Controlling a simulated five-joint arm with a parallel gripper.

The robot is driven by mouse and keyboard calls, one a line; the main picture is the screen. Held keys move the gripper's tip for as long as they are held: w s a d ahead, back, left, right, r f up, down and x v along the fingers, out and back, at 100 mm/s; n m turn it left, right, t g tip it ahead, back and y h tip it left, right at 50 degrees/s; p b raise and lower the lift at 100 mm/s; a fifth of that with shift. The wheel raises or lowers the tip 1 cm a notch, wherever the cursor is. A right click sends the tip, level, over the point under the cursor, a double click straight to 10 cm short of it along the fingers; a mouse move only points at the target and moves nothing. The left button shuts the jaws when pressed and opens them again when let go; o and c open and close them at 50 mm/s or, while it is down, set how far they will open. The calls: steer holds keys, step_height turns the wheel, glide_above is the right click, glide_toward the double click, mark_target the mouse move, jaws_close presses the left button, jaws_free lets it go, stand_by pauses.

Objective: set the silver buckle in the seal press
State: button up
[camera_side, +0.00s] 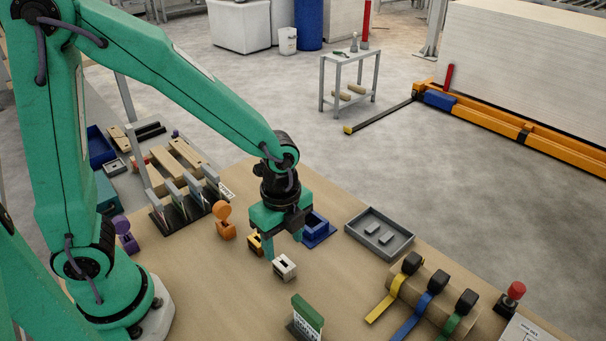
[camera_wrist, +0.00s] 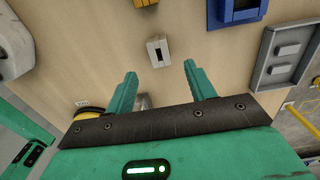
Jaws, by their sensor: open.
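The silver buckle (camera_side: 285,267), a small pale block with a dark slot, sits on the tan table just below my gripper (camera_side: 284,249). In the wrist view the buckle (camera_wrist: 158,50) lies beyond my fingertips (camera_wrist: 160,72), roughly centred between them and not gripped. My gripper is open, empty and pointing down. A blue fixture with a recess (camera_side: 318,230) stands just behind and right of my gripper; it also shows at the top of the wrist view (camera_wrist: 237,14). It may be the seal press, but I cannot tell for sure.
A yellow block (camera_side: 255,244) stands near the gripper's left side. A grey tray (camera_side: 380,236) holds two small blocks. Yellow, blue and green straps (camera_side: 432,282) lie at right. A green-topped block (camera_side: 307,312) stands in front. An orange round-topped piece (camera_side: 223,220) stands left.

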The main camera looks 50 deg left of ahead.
mark_target(284, 264)
steer(key=shift+f, duration=1.3)
steer(key=shift+a+f, duration=0.1)
steer(key=shift+f, duration=2.5)
steer(key=shift+c, duration=0.2)
steer(key=c, duration=1)
